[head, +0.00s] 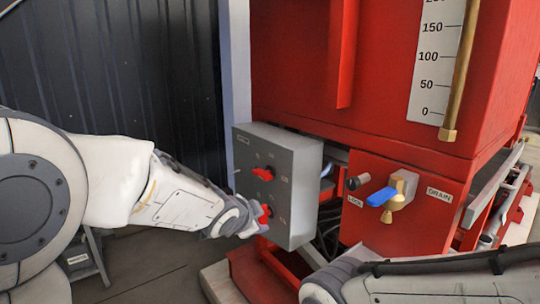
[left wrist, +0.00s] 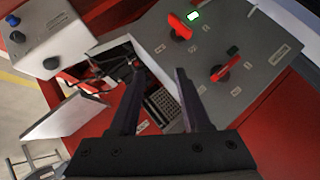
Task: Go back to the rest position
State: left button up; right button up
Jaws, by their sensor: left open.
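My left gripper (head: 238,218) is in front of the lower part of the grey control box (head: 305,170) in the head view, close to its lower red knob (head: 264,214). The upper red knob (head: 262,173) is in plain view. In the left wrist view my left gripper (left wrist: 161,72) has its two fingers apart with nothing between them. The control box (left wrist: 215,40) lies beyond them, with two red knobs (left wrist: 226,66) to their right and a lit green lamp (left wrist: 193,15). My right forearm crosses the lower right of the head view; its gripper is out of frame.
A red cabinet (head: 385,110) with a level scale (head: 437,60) stands behind the box. A drain valve with a blue handle (head: 381,196) and a black knob (head: 358,182) sit right of it. A dark ribbed wall (head: 110,70) is at left, above open floor.

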pick_arm(q)
jog(key=s+a+f+n+g+y, duration=0.1)
jog(key=s+f+n+g, duration=0.15)
jog(key=s, duration=0.85)
jog(key=s+f+n+g+y, duration=0.1)
jog(key=s+f+g, duration=0.25)
jog(key=s, duration=0.85)
jog(key=s+a+f+n+g, duration=0.15)
jog(key=s+g, duration=0.25)
jog(key=s, duration=0.7)
notch_tip(320, 180, up, 13)
jog(key=d+n+p, duration=0.1)
jog(key=p, duration=1.2)
jog(key=shift+w, duration=0.2)
jog(key=shift+f, duration=0.15)
